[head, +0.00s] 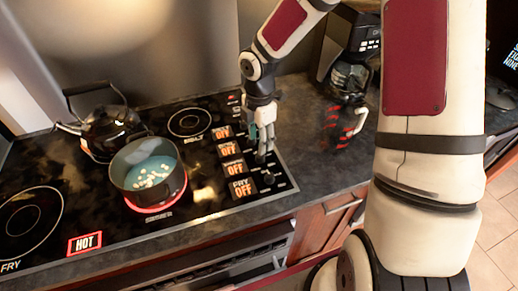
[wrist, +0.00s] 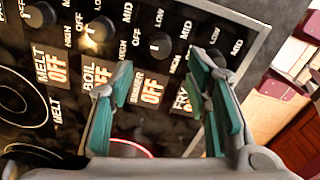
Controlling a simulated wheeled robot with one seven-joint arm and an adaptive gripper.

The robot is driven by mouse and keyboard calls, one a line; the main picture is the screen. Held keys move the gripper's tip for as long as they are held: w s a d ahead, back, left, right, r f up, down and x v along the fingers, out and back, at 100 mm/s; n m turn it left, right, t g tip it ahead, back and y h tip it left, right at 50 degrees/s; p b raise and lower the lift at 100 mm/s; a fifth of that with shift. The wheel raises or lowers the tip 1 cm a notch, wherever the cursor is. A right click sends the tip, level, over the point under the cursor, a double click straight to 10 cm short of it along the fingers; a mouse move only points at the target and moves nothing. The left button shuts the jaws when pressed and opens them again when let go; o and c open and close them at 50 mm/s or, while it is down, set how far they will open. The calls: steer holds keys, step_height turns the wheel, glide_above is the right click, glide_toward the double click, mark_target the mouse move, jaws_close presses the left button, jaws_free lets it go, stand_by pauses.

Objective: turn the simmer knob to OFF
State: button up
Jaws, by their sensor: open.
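The simmer knob (wrist: 160,45) is a dark round knob on the black stove panel, beside the SIMMER OFF label (wrist: 148,90). My gripper (wrist: 160,62) is open and empty over the panel, its teal-padded fingers spread to either side of the simmer knob in the wrist view. I cannot tell how far above the knob the fingertips are. The gripper also shows in the head view (head: 264,146), pointing down over the knob row and partly hiding it. I cannot read the knob's pointer clearly.
The fry knob (wrist: 217,57) is close to the right finger, and the boil knob (wrist: 100,28) is to the left. A pot (head: 150,168) sits on a red-glowing burner marked SIMMER. A kettle (head: 105,125) stands behind it. A coffee maker (head: 352,45) stands right of the stove.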

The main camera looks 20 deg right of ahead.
mark_target(259, 156)
steer(key=shift+r, duration=2.6)
steer(key=s+d+r+m+t+h, duration=0.1)
steer(key=s+r+m, duration=0.45)
steer(key=r, duration=0.25)
steer(key=s+d+r+m+t+h, duration=0.1)
steer(key=s+r+m, duration=0.3)
steer(key=r+m, duration=0.25)
steer(key=s+a+r+m+t+y, duration=0.1)
steer(key=s+r+m, duration=0.2)
steer(key=s, duration=0.3)
steer(key=s+r+m+t+y, duration=0.1)
steer(key=s+r+m+t, duration=0.1)
steer(key=s+r+m, duration=0.2)
steer(key=shift+s+a+r+m+t, duration=0.15)
steer(key=shift+s+a+m+t, duration=0.2)
steer(key=shift+s+m, duration=0.75)
